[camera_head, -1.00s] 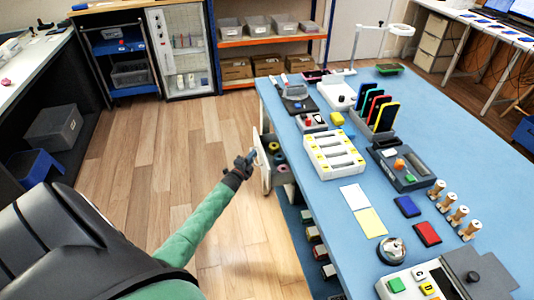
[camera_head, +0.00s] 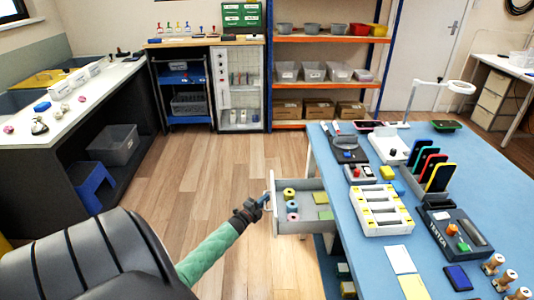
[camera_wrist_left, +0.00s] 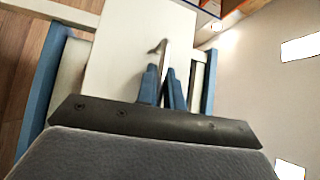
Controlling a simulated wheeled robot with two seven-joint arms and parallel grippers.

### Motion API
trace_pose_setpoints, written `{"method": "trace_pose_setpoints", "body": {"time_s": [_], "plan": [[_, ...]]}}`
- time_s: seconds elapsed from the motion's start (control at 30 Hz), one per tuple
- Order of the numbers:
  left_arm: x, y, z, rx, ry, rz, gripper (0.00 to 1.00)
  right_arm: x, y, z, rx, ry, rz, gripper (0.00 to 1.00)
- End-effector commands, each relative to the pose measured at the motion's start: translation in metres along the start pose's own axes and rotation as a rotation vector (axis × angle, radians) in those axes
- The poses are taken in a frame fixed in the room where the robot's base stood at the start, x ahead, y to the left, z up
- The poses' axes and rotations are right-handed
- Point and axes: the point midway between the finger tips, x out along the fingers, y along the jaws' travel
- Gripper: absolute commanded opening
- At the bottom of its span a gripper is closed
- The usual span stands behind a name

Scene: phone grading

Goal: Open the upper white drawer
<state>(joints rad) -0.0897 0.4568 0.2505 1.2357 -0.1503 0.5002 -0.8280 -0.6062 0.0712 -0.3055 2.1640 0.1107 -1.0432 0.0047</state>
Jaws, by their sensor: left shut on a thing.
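The upper white drawer (camera_head: 303,226) stands open on the left side of the blue table (camera_head: 352,234), pulled out to the left. Its white front (camera_head: 272,203) faces my left gripper. My left gripper (camera_head: 264,199) is shut on the drawer handle. In the left wrist view the blue fingertips (camera_wrist_left: 164,85) close around the thin handle (camera_wrist_left: 165,55), with the white drawer front (camera_wrist_left: 118,45) behind it. My right gripper is not in view.
The table top holds a white slotted tray (camera_head: 380,209), a rack of coloured phones (camera_head: 428,170) and a dark tester (camera_head: 453,235). A shelf (camera_head: 325,91) stands at the back. Wooden floor (camera_head: 190,160) left of the drawer is clear.

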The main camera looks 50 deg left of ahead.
Motion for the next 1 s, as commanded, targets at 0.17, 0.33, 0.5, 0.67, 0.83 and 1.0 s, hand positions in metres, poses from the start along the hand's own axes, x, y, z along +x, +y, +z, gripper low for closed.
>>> {"method": "trace_pose_setpoints", "body": {"time_s": [0.17,0.33,0.5,0.67,0.83,1.0], "plan": [[-0.001,0.001,0.000,-0.001,-0.001,0.002,0.00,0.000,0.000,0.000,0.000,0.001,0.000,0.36],[0.000,0.001,0.000,-0.001,-0.001,0.001,0.18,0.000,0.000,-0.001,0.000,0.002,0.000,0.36],[0.000,0.001,0.000,0.000,0.000,0.001,0.18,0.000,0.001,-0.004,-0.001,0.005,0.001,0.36],[-0.007,0.002,0.000,0.000,0.000,0.002,0.18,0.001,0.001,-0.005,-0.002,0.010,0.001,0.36],[-0.027,0.002,0.000,0.000,0.000,0.003,0.18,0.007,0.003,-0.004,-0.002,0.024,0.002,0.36],[-0.051,0.002,0.000,-0.001,0.000,0.002,0.18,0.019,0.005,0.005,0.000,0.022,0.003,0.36]]}}
